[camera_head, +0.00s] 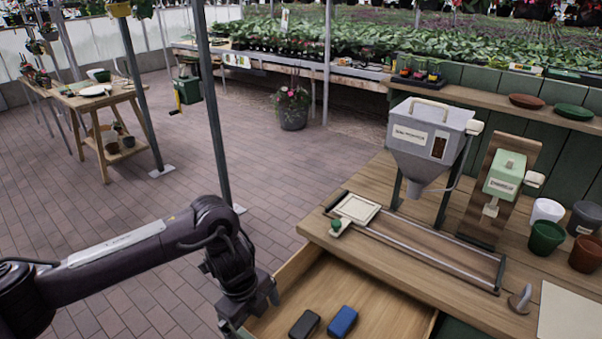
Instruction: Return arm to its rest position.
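My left arm (110,252) comes in from the left and bends downward at its wrist. My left gripper (246,310) points down at the left edge of the open drawer (385,300). Its fingertips are not clear enough to tell whether it is open or shut, and I see nothing held in it. A black block (304,324) and a blue block (342,321) lie in the drawer, to the right of the gripper and apart from it. My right arm and gripper are not in view.
The wooden bench (365,185) carries a grey hopper (428,135), a rail frame with a pale square plate (357,208), a green dispenser (505,175) and several pots (547,236). A metal post (213,110) stands behind my arm. Brick floor (270,180) lies clear left of the bench.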

